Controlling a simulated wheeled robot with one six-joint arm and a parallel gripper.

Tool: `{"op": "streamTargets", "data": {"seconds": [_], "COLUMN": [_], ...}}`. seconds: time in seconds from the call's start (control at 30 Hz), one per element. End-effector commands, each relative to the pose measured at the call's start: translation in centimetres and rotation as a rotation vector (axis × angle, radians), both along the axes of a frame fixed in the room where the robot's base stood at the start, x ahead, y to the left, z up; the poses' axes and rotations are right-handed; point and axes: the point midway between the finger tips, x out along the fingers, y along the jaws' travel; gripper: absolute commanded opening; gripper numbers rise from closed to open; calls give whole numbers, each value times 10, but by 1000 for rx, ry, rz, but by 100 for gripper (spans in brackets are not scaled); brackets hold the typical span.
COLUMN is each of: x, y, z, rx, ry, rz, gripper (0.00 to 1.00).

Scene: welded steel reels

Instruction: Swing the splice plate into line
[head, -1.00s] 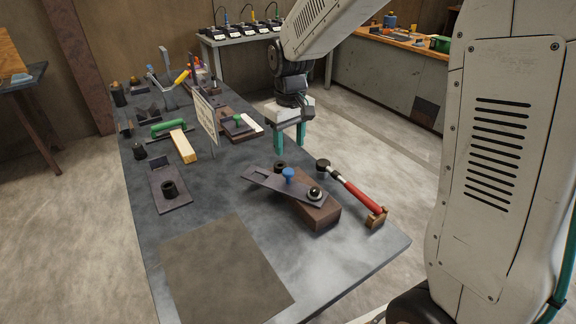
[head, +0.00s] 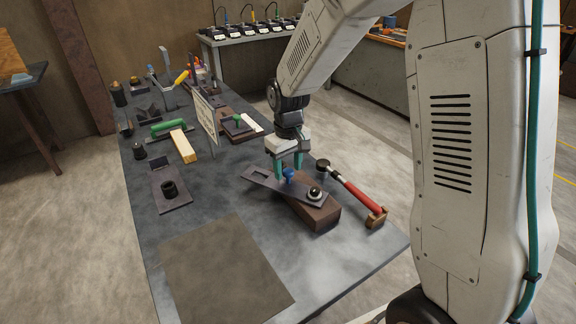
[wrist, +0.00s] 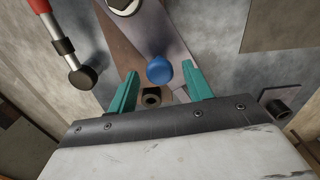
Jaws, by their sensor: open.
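The splice plate (head: 262,184) is a flat dark bar. It lies at an angle across a brown block (head: 322,217), its left end sticking out beyond the block. A round bolt with a pale washer (head: 315,194) sits at its right end. A blue knob (head: 289,175) stands up from the plate. My gripper (head: 288,167) is open at the knob, pointing down. In the wrist view the blue knob (wrist: 159,70) shows between the two teal fingers, with gaps on both sides. The plate (wrist: 164,38) runs beyond it, and a dark hollow stud (wrist: 151,97) is close by.
A red-handled hammer (head: 357,196) lies just right of the block. A dark plate with a black collar (head: 170,189), a green-handled tool (head: 168,127) and a standing sign (head: 206,122) are farther left. A bare brown mat (head: 225,270) covers the near table.

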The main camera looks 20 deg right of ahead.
Motion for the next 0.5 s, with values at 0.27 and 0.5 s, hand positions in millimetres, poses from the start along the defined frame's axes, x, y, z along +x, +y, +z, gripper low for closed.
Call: {"op": "streamTargets", "data": {"seconds": [0.27,0.5], "x": [0,2], "y": [0,-3], "z": [0,0], "rx": [0,0], "ry": [0,0], "rz": [0,-39], "gripper": [0,0]}}
